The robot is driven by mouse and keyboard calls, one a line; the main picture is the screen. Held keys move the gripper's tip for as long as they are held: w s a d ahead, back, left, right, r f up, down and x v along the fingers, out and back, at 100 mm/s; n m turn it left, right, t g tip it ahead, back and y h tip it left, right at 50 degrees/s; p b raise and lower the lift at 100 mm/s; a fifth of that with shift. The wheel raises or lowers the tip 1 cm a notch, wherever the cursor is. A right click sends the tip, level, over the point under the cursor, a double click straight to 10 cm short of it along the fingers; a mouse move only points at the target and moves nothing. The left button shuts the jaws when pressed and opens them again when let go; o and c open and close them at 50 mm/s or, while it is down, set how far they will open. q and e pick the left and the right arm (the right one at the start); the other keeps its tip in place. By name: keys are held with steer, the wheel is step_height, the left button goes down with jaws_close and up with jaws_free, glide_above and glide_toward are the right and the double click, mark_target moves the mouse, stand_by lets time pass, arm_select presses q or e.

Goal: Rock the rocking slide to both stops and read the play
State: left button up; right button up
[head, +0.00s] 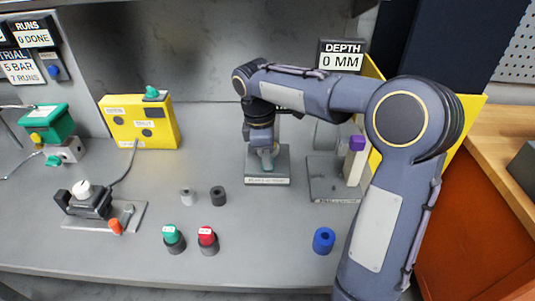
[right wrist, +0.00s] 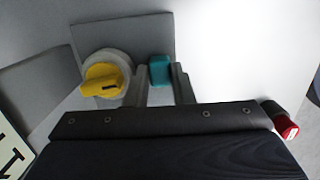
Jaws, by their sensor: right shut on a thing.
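My right gripper (head: 266,150) points down over a grey plate (head: 281,179) with a label strip at the middle of the bench. A teal block (right wrist: 160,68) sits between its fingers in the right wrist view, and the gripper is shut on it. In the head view a bit of teal (head: 267,161) shows low between the fingers. I cannot tell whether this block is the rocking slide, as the arm hides most of it. A yellow knob (right wrist: 104,80) on a round pale body stands left of the fingers in the wrist view. My left gripper is out of view.
A plate (head: 325,187) with a pale post and purple top stands to the right. A yellow box (head: 138,122) is behind left. The depth sign (head: 341,61) reads 0 MM.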

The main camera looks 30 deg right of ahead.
steer(key=shift+a, duration=0.1)
stand_by(0.3)
steer(key=o, duration=1)
steer(key=shift+c, duration=0.2)
steer(key=shift+r, duration=0.1)
